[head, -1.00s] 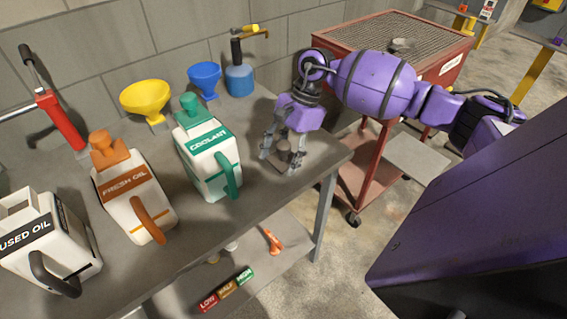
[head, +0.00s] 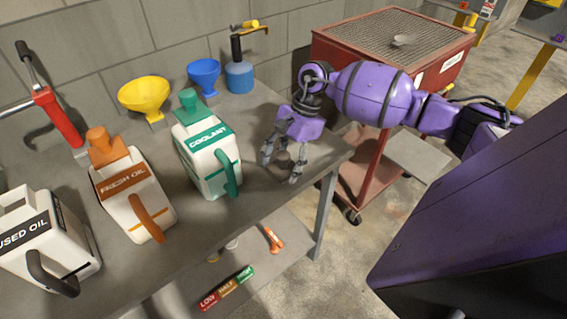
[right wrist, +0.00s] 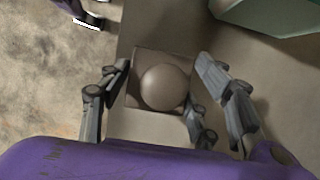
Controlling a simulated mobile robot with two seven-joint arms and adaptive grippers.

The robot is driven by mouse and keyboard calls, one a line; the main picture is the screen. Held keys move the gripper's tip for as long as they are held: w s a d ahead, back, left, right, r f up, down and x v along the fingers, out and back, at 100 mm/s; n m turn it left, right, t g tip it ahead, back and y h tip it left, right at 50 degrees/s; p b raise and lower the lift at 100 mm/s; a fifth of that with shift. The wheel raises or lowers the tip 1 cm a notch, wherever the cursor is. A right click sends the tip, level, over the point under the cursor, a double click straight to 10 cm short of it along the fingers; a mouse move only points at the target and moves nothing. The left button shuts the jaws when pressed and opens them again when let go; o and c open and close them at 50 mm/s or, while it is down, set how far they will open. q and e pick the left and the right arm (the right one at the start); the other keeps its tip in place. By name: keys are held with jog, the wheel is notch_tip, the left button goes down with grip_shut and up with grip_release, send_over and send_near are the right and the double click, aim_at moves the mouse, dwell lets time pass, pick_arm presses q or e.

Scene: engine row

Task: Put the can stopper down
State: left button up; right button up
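The can stopper (head: 283,160), a grey-brown piece with a rounded knob, is at the right end of the grey workbench (head: 250,180). In the right wrist view the stopper (right wrist: 165,87) shows from above as a round knob over a square base or patch. My right gripper (head: 281,168) is over it, pointing down, with its fingers spread on both sides. In the right wrist view the gripper (right wrist: 163,75) has gaps between fingers and knob. The fingers partly hide the stopper in the head view. My left gripper is not in view.
The white coolant can (head: 207,160) stands just left of my right gripper. Further left are the fresh oil can (head: 120,195) and the used oil can (head: 35,235). Yellow and blue funnels and a blue pump bottle stand behind. A red cart (head: 375,165) is beyond the bench's right edge.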

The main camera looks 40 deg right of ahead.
jog(key=shift+o, duration=1.1)
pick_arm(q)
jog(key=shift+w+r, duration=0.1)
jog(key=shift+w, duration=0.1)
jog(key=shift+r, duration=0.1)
pick_arm(e)
jog(key=shift+r, duration=0.15)
jog(key=shift+p+v, duration=0.45)
jog(key=shift+v, duration=0.55)
pick_arm(q)
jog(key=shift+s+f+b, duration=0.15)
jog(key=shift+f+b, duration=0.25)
jog(key=shift+b, duration=0.35)
pick_arm(e)
jog(key=v, duration=1.1)
jog(key=shift+a, duration=0.2)
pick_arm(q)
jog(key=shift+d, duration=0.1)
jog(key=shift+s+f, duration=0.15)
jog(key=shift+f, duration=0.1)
